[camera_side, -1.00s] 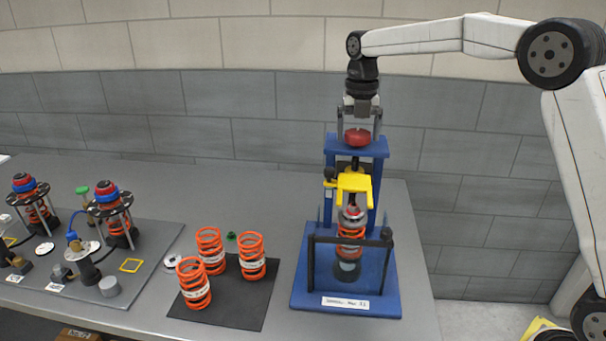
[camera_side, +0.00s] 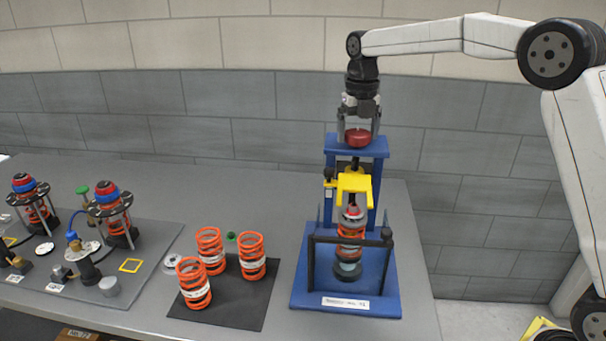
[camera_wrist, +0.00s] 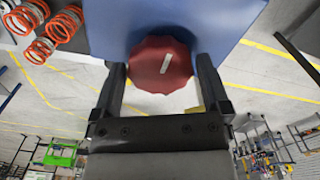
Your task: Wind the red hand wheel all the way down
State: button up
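The red hand wheel (camera_side: 358,138) sits on top of the blue press frame (camera_side: 374,146). In the wrist view the wheel (camera_wrist: 160,64) is a lobed red disc with a pale slanted mark. My gripper (camera_side: 358,136) points straight down over it, one finger on each side. In the wrist view my gripper's fingers (camera_wrist: 161,72) lie very close to the rim; I cannot tell whether they touch it. Below, the yellow clamp piece (camera_side: 354,184) stands above an orange spring unit (camera_side: 351,233) behind a black guard bar. The spindle is partly hidden by the frame and clamp.
Several loose orange springs (camera_side: 252,257) stand on a black mat (camera_side: 238,300) left of the press. Finished-looking spring assemblies (camera_side: 113,215) and fittings stand on a grey plate farther left. The wall is behind; the table's right edge is just beyond the press.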

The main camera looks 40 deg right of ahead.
jog(key=c, duration=1)
jog(key=m, duration=1.7)
jog(key=shift+m, duration=0.3)
